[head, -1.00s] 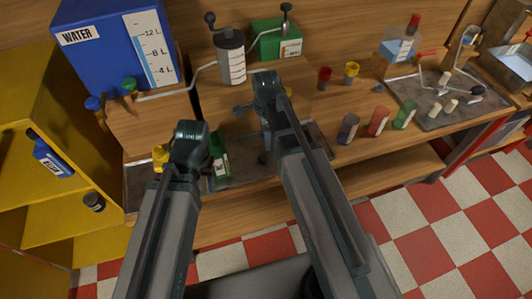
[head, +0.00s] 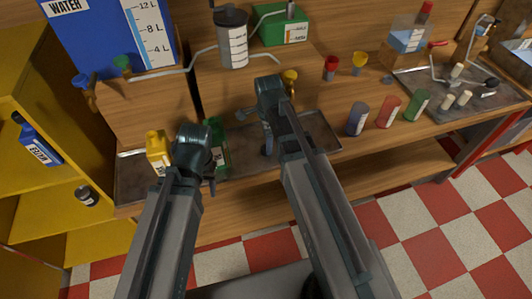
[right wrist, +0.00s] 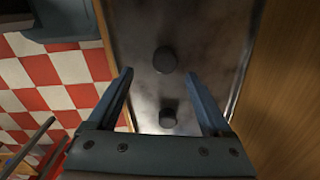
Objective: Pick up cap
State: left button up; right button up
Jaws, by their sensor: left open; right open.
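Two small dark round pieces that look like caps show on the metal tray (right wrist: 215,30) in the right wrist view. One cap (right wrist: 165,59) lies just past my right fingertips, and the other (right wrist: 167,117) lies lower, between the fingers. My right gripper (right wrist: 160,76) is open and empty above them. In the head view my right gripper (head: 256,128) hangs over the tray (head: 322,132), and its wrist hides part of that area. My left gripper (head: 208,180) is at the tray's left part, beside a green bottle (head: 216,143). Its fingers are mostly hidden.
A yellow bottle (head: 157,148) stands left of my left wrist. A grey canister (head: 232,40) and the blue water tank (head: 105,35) are behind. Another tray (head: 430,85) holds small parts.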

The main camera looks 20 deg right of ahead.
jog(key=f+b, duration=0.3)
jog(key=w+f+b, duration=0.1)
jog(key=f+b, duration=0.1)
jog(key=shift+a+f, duration=0.1)
jog(key=shift+f, duration=0.05)
grip_shut()
dwell(0.4)
